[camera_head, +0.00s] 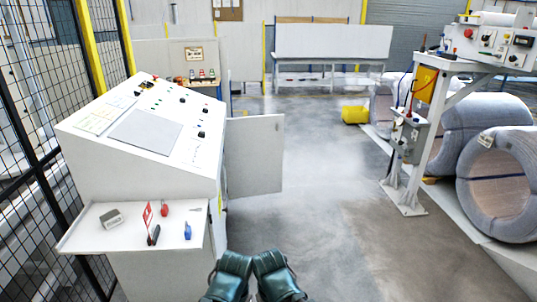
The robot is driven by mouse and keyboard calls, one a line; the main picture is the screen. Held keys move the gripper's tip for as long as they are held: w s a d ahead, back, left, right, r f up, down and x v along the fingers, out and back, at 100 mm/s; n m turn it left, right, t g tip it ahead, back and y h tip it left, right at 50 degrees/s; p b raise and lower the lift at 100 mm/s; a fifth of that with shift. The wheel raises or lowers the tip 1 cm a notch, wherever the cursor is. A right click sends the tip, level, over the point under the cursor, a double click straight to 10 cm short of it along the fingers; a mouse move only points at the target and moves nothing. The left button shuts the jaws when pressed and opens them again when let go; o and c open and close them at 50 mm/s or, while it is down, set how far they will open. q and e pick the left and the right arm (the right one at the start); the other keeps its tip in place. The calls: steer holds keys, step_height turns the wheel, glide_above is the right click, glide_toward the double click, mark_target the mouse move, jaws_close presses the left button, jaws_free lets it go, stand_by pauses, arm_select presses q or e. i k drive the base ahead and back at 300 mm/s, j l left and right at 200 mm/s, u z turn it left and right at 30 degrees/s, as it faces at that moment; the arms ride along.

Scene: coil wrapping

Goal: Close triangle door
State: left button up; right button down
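A white cabinet door (255,155) stands swung open at the right side of the white control console (140,215). It reaches out to the right over open floor. I cannot make out a triangle mark on its visible face. Two dark green parts of my own arms show close together at the bottom middle, in front of the console's right side and well short of the door. Nothing of mine touches the door.
A shelf (85,238) with small tools juts from the console's front. A black mesh fence (30,130) runs along the left. Large wrapped coils (500,185) and a machine post (408,200) stand at the right. The grey floor (320,220) between is clear.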

mark_target(253, 147)
steer(key=i+z, duration=0.1)
steer(key=z, duration=0.45)
steer(key=i, duration=6.2)
steer(key=i+l, duration=0.1)
steer(key=i, duration=1.95)
steer(key=j+u, duration=0.15)
steer(key=u, duration=3.55)
